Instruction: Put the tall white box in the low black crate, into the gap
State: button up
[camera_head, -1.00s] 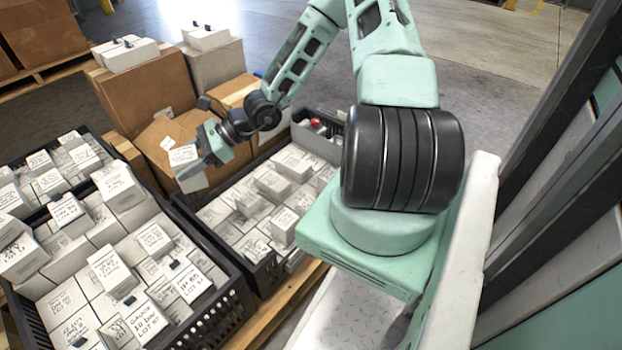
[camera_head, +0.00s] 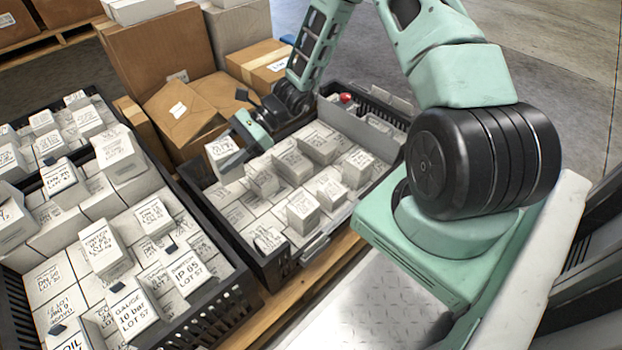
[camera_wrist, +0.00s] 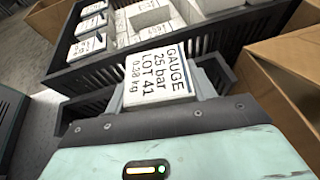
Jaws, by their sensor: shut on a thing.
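My gripper (camera_head: 236,156) is shut on a white box (camera_head: 221,148) at the back left corner of the low black crate (camera_head: 288,262). In the wrist view the held box (camera_wrist: 157,76) reads "GAUGE 25 bar LOT 41 0.38 kg" and sits between the fingers of my gripper (camera_wrist: 165,98). The low crate holds many white boxes at uneven heights, some standing above the rest. In the head view the held box appears above the crate's level; its exact height is unclear. My gripper and the box hide part of that corner, and I cannot clearly make out the gap.
A fuller black crate (camera_head: 205,322) of labelled white boxes stands at the left. Brown cardboard boxes (camera_head: 180,112) stand close behind the low crate. Open floor lies beyond.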

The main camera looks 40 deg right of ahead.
aim_at(217, 172)
jog(key=shift+s+a+f+n+g+b, duration=0.2)
jog(key=shift+a+f+n+g+b, duration=0.2)
jog(key=shift+a+f+g, duration=0.2)
jog(key=shift+s+a+f+n+g+b, duration=0.25)
jog(key=shift+a+f+n+g, duration=0.2)
jog(key=shift+a+f, duration=0.2)
notch_tip(217, 172, down, 10)
jog(key=b, duration=0.6)
jog(key=shift+w+f+b, duration=0.1)
jog(key=shift+b, duration=0.3)
jog(key=o, duration=1.2)
jog(key=shift+o, duration=0.2)
